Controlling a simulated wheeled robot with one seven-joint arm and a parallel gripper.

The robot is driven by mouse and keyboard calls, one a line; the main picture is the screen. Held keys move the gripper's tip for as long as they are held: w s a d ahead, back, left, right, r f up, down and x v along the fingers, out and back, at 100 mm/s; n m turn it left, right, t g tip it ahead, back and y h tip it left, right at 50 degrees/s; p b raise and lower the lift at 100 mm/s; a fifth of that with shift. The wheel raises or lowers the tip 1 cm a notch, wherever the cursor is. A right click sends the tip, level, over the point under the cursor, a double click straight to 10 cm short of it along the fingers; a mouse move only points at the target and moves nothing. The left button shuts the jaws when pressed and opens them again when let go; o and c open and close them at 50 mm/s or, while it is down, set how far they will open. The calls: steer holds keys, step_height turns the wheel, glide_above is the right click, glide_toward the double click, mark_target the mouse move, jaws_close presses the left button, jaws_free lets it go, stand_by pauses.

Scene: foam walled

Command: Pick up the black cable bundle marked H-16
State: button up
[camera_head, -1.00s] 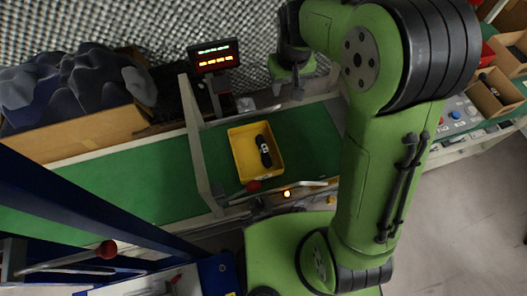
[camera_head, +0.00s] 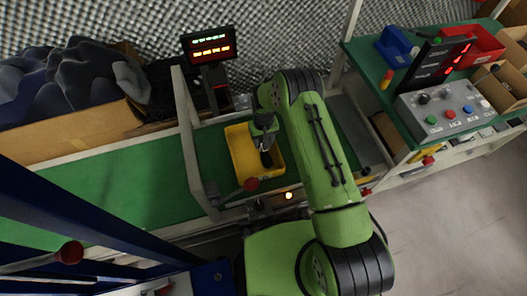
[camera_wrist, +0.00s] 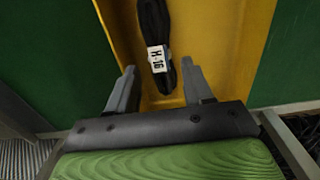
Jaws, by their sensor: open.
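The black cable bundle (camera_wrist: 153,24) lies in the yellow tray (camera_wrist: 202,18), its white label (camera_wrist: 157,59) reading H-16 in the wrist view. In that view my gripper (camera_wrist: 157,80) is open. Its two grey fingers stand apart on the left and right of the bundle's near end, and nothing is held. In the head view my gripper (camera_head: 264,150) is over the yellow tray (camera_head: 241,161) and hides most of the bundle. I cannot tell how high the fingertips are above the tray floor.
The tray sits on a green belt (camera_head: 130,192), beside a pale upright frame (camera_head: 186,125) on its left. A lit display (camera_head: 209,47) stands behind. A control box (camera_head: 446,111), a red bin (camera_head: 468,45) and a blue bin (camera_head: 395,47) are at the right.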

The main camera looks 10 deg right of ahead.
step_height(320, 180, down, 6)
steer(key=shift+w+d+f+b, duration=0.1)
steer(key=shift+w+f+b, duration=0.05)
steer(key=shift+b, duration=1.05)
steer(key=shift+c, duration=0.6)
steer(key=c, duration=0.7)
